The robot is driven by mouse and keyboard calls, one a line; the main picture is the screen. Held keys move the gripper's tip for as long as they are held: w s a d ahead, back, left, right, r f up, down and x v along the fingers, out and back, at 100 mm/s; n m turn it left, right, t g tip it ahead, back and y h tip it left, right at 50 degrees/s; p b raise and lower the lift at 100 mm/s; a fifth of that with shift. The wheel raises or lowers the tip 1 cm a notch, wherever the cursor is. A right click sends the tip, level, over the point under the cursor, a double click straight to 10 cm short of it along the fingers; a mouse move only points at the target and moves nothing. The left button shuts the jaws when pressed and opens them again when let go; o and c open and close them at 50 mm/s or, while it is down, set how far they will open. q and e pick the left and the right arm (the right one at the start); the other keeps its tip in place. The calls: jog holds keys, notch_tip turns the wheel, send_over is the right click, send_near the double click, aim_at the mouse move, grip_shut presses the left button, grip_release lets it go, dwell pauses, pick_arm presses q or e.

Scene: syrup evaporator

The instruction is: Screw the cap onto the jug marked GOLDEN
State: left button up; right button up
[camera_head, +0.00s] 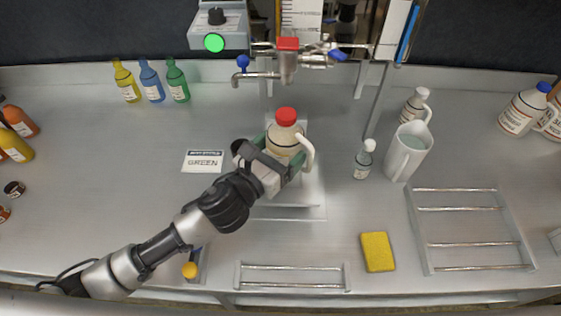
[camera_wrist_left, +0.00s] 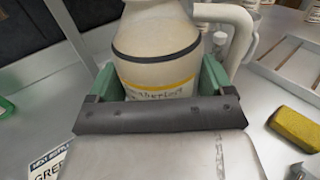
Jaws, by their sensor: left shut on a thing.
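A cream jug (camera_head: 283,142) with a white handle stands below the spout at the middle, under a red cap (camera_head: 286,116). I cannot tell whether the cap is tight. In the left wrist view the jug (camera_wrist_left: 160,45) shows a dark ring and a label with an orange-yellow band; its writing is not clear, and the word GOLDEN cannot be read. The jug's top is out of that view. My left gripper (camera_head: 283,160) is shut around the jug's body, its green fingers on both sides. My right gripper is not in view.
A sign reading GREEN (camera_head: 203,161) lies left of the jug. A white pitcher (camera_head: 408,152), a small bottle (camera_head: 363,160) and a yellow sponge (camera_head: 377,252) are to the right. A wire rack (camera_head: 470,208) lies beyond. The spout (camera_head: 262,75) hangs behind the jug.

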pick_arm(q)
jog(key=shift+f+b, duration=0.65)
jog(key=shift+f, duration=1.25)
jog(key=shift+f, duration=0.4)
